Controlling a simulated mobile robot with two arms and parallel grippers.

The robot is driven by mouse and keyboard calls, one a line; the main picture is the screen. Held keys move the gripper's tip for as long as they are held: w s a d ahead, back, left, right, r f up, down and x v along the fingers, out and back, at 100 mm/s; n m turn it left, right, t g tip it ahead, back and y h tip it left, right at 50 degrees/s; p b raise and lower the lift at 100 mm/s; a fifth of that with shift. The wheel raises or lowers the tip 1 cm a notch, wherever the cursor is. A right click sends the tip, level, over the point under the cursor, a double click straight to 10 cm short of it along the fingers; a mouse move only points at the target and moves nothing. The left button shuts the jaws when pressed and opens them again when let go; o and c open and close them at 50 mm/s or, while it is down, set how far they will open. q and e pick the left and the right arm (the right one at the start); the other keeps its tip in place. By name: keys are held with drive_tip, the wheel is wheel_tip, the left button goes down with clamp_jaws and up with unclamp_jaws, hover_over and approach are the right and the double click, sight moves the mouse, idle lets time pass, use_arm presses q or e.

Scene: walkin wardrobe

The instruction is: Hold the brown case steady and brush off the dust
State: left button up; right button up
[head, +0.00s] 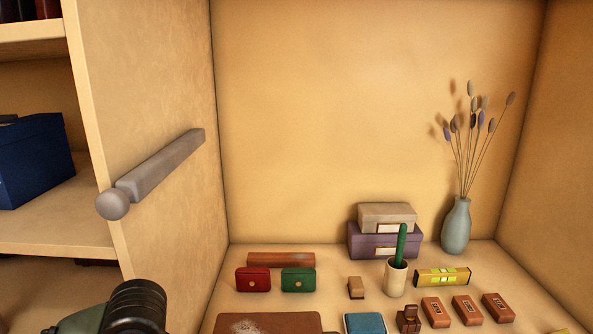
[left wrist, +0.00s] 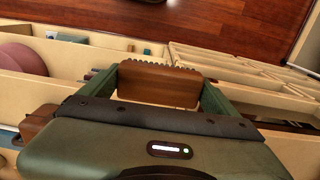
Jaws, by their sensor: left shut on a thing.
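The brown case (head: 262,324) lies flat on the shelf at the bottom edge of the head view, partly cut off. A pale dusty patch shows on its top. In the left wrist view my left gripper (left wrist: 161,86) is shut on a brown wooden piece with a toothed edge, which looks like a brush (left wrist: 158,80). In the head view only a dark rounded part of my left arm shows at the lower left, left of the case and apart from it. My right gripper is not in view.
A blue case (head: 366,323) lies right of the brown one. Behind stand red (head: 253,279) and green (head: 298,279) small cases, a cup (head: 396,280) and stacked boxes (head: 386,240). A grey rail (head: 165,165) juts from the left wall. A vase (head: 456,228) stands back right.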

use_arm(q)
drive_tip(key=w+d+r+n+p, duration=0.3)
drive_tip(key=w+d+n+p, duration=0.1)
drive_tip(key=w+n+p, duration=0.4)
drive_tip(key=w+d+r+n+p, duration=0.4)
drive_tip(key=w+n+p, duration=0.5)
drive_tip(key=w, duration=0.3)
drive_tip(key=shift+d+n, duration=0.4)
drive_tip(key=shift+d, duration=0.2)
drive_tip(key=shift+r, duration=0.1)
